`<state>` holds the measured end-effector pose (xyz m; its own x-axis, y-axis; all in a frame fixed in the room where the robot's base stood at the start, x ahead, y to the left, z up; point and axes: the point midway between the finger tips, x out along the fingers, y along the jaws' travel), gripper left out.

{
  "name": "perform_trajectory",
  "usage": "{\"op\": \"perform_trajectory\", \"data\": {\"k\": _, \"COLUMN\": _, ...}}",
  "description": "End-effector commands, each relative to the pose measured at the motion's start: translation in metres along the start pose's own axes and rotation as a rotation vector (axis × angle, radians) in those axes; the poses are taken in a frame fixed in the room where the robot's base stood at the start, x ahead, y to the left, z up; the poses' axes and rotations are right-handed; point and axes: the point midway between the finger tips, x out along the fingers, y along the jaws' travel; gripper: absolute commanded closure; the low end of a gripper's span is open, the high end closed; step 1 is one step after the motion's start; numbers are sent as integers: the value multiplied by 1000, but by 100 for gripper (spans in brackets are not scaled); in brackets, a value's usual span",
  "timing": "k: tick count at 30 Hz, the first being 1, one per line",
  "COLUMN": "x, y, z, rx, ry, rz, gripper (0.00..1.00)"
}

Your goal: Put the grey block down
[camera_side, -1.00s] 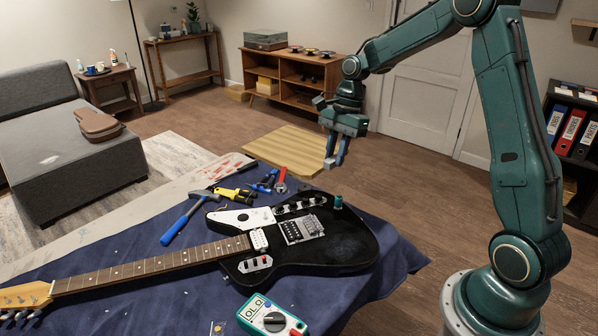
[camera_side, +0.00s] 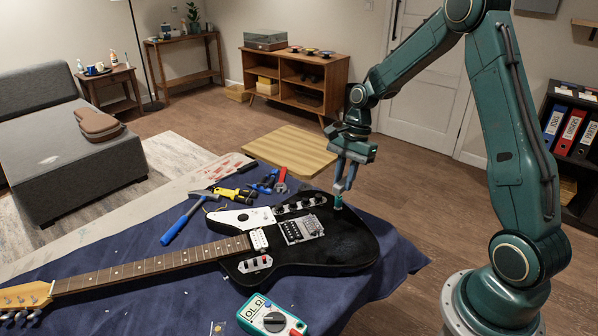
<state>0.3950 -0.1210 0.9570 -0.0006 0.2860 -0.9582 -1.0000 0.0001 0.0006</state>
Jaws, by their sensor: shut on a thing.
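I see no grey block in the side view. My gripper (camera_side: 341,190) points down over the right end of the black electric guitar (camera_side: 345,243). Its fingers are shut on a small teal piece (camera_side: 338,204) with a pale top. The teal piece is upright at the guitar body's upper edge, and its lower end appears to touch the body. The fingers hide part of its upper end.
The guitar lies on a dark blue cloth (camera_side: 180,290). Behind it are a blue-handled hammer (camera_side: 182,223), yellow-handled tool (camera_side: 232,195) and red-handled tool (camera_side: 281,182). A teal meter (camera_side: 271,318) is at the front. The guitar body's right part is clear.

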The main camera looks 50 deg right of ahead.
Motion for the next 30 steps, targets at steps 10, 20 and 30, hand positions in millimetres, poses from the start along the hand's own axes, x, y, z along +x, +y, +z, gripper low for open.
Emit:
{"op": "perform_trajectory", "data": {"k": 10, "x": 63, "y": 1, "z": -18, "rx": 1, "ry": -1, "rz": 4, "gripper": 100}}
{"op": "perform_trajectory", "data": {"k": 20, "x": 82, "y": 0, "z": -24, "rx": -1, "ry": 0, "rz": 0, "gripper": 100}}
{"op": "perform_trajectory", "data": {"k": 30, "x": 100, "y": 0, "z": -30, "rx": 1, "ry": 0, "rz": 2, "gripper": 100}}
